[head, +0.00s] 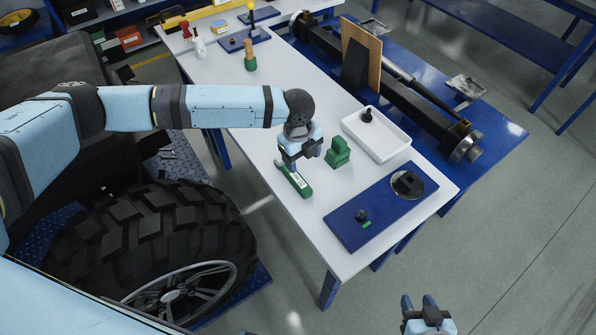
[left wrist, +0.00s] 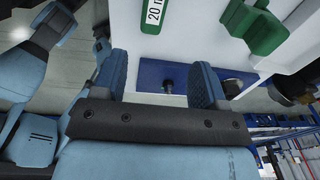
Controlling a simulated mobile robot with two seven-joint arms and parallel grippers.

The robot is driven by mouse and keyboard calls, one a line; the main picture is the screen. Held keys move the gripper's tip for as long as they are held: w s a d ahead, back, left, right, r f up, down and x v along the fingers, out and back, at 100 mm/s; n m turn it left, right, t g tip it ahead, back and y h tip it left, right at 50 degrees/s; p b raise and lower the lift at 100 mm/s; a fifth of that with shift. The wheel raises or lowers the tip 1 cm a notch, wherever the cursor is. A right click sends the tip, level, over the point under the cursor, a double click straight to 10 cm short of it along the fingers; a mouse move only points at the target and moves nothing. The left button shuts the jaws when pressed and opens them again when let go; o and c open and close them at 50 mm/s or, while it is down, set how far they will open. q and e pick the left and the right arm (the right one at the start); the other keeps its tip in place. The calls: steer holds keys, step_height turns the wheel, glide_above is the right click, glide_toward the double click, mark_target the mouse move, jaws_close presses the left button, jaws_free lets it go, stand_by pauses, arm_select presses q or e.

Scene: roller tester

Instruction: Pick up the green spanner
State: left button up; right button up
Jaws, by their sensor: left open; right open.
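The green spanner (head: 296,183), with a white label on its handle and a metal end, lies on the white table near its left edge. Its labelled part also shows at the top of the left wrist view (left wrist: 153,14). My left gripper (head: 300,156) is open and empty, over the table just beyond the spanner in the head view. Its two fingers are apart in the left wrist view (left wrist: 161,68), with the spanner outside them. My right gripper (head: 419,303) is open and empty at the bottom of the head view, off the table.
A green stepped block (head: 338,153) stands right of the spanner. A white tray (head: 391,148) with a black knobbed piece and a blue mat (head: 344,227) with small parts are close by. A large tyre (head: 130,235) stands left of the table.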

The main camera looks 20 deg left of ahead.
mark_target(295, 176)
arm_select(q)
steer(key=shift+y, duration=0.5)
steer(key=a+f, duration=0.1)
steer(key=f, duration=0.3)
steer(key=w+a+f, duration=0.1)
steer(key=f, duration=0.3)
steer(key=w+f+p, duration=0.1)
steer(key=f, duration=0.3)
steer(key=shift+a+f, duration=0.15)
steer(key=shift+a, duration=0.25)
jaws_close()
